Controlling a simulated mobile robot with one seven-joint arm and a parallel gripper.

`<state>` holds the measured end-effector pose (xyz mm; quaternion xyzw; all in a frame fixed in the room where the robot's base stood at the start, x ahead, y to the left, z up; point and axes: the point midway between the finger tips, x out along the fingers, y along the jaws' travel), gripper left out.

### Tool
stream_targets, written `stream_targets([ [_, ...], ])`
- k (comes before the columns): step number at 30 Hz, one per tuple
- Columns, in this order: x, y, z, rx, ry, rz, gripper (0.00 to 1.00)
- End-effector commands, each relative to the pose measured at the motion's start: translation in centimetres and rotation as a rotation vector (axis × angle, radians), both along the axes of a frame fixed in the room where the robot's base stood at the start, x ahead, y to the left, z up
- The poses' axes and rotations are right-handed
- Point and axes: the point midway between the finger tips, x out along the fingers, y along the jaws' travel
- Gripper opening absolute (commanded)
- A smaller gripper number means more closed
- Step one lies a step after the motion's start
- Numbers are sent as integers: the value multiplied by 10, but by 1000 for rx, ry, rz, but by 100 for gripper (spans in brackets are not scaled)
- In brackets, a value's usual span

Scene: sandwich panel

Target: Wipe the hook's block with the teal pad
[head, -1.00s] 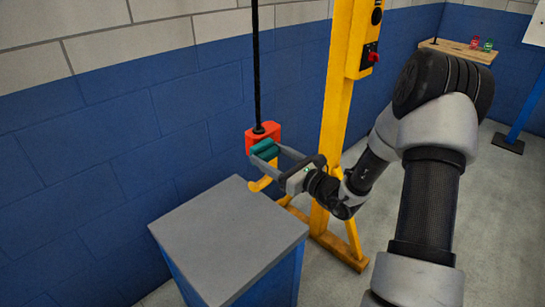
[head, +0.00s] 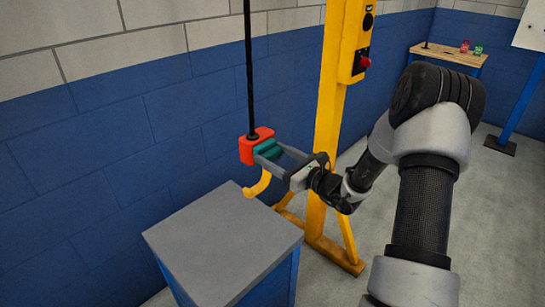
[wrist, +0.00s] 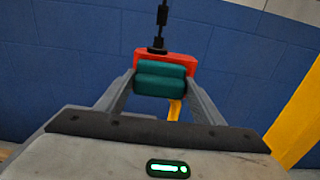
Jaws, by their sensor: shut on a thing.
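The hook's red block (head: 246,148) hangs on a black cable, with the yellow hook (head: 258,185) below it. My gripper (head: 268,150) is shut on the teal pad (head: 268,147) and holds it at the near right side of the block. In the wrist view the teal pad (wrist: 160,78) lies between the two fingertips and covers the lower middle of the red block (wrist: 162,57). The pad appears to touch the block.
A grey-topped blue cabinet (head: 225,240) stands below the hook. A yellow post (head: 330,120) with a red button (head: 365,62) stands just behind my arm. The blue wall (head: 110,140) is behind the block. A wooden table (head: 447,53) is at the far right.

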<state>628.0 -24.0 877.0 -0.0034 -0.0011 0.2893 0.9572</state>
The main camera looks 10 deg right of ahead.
Motion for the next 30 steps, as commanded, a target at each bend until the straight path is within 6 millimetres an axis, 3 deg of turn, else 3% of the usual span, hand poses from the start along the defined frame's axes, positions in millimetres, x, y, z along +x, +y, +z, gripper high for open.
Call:
stream_targets([
  [15, -19, 38, 1, 2, -2, 9, 44],
  [30, -27, 33, 3, 2, -6, 6, 41],
])
